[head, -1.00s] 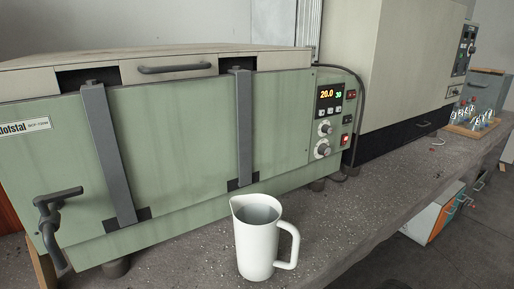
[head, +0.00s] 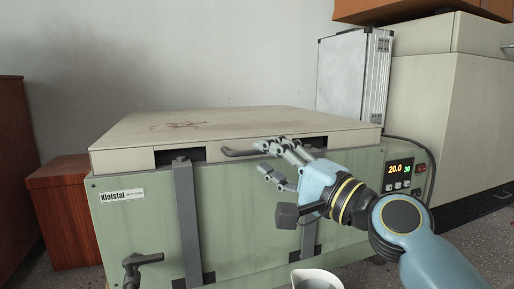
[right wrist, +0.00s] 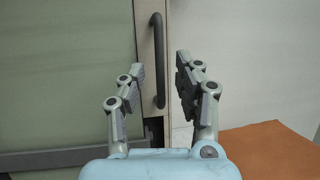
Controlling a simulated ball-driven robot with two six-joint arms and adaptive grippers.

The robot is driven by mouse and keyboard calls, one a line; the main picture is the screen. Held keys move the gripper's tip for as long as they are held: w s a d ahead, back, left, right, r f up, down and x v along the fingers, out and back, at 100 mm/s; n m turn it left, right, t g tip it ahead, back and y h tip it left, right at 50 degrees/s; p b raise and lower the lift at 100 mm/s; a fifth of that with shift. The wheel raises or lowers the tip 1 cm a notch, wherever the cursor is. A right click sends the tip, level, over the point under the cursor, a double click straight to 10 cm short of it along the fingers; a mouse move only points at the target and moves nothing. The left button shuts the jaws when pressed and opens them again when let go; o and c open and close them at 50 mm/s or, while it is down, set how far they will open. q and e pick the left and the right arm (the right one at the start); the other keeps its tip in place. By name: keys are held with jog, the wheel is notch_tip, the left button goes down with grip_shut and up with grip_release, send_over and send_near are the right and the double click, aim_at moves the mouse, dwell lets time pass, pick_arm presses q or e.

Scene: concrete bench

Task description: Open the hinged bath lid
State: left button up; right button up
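The bath is a green box (head: 130,225) with a flat beige lid (head: 230,124) that lies shut on top. A dark bar handle (head: 236,153) is on the lid's front edge; the right hand hides its right part. In the right wrist view the handle (right wrist: 159,60) appears upright, between the two finger lines. My right gripper (head: 264,158) is open at the handle, its fingers (right wrist: 160,70) spread to either side; I cannot tell whether they touch it. Two grey straps (head: 187,225) run down the bath's front. My left gripper is not in view.
A white jug (head: 316,279) stands at the bottom edge, below my right arm. A control panel (head: 398,172) is right of the arm. A silver case (head: 352,75) stands behind the bath on the right. A lever (head: 140,262) sticks out at the front left.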

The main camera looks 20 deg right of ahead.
aim_at(259, 153)
jog(key=shift+x, duration=1.85)
jog(key=shift+f, duration=0.1)
grip_shut()
